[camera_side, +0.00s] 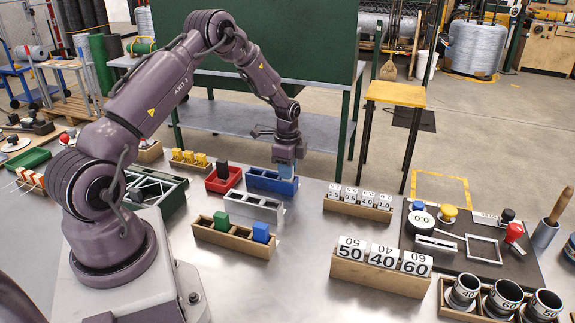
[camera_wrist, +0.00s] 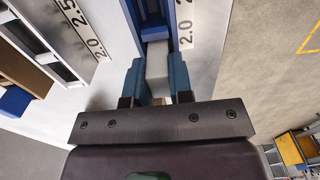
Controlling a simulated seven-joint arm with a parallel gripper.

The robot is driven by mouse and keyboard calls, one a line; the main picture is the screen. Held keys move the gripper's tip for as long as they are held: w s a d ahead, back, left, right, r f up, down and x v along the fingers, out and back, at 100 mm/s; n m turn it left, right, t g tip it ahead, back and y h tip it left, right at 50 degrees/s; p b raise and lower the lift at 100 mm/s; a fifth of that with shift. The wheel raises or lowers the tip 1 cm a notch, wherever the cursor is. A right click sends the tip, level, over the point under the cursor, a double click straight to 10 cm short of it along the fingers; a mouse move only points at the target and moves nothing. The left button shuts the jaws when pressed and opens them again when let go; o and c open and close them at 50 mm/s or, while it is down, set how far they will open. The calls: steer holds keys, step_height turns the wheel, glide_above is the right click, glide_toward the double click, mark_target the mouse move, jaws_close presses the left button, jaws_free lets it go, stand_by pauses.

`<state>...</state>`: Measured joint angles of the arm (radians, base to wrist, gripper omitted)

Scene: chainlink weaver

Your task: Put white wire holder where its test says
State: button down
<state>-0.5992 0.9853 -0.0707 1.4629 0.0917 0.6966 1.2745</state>
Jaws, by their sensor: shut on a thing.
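My gripper (camera_side: 285,163) is over the blue tray (camera_side: 261,182) in the side view, its fingers hiding what they hold there. In the wrist view its two blue fingers (camera_wrist: 157,80) are shut on a white block (camera_wrist: 157,62), which looks like the white wire holder. The block's far end meets the dark slot of the blue tray (camera_wrist: 132,18); I cannot tell whether it rests in it. A white strip marked 2.0 (camera_wrist: 186,34) runs along the tray's right side in the wrist view.
A grey-white tray (camera_side: 250,207) stands in front of the blue one, and a red tray (camera_side: 223,181) to its left. A wooden rack (camera_side: 232,240) holds a green and a blue block. Number-block racks (camera_side: 381,272) and a black mat (camera_side: 500,262) lie right.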

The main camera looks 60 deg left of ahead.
steer(key=c, duration=0.9)
jaws_free()
steer(key=shift+c, duration=0.2)
steer(key=shift+r, duration=0.1)
step_height(320, 180, up, 13)
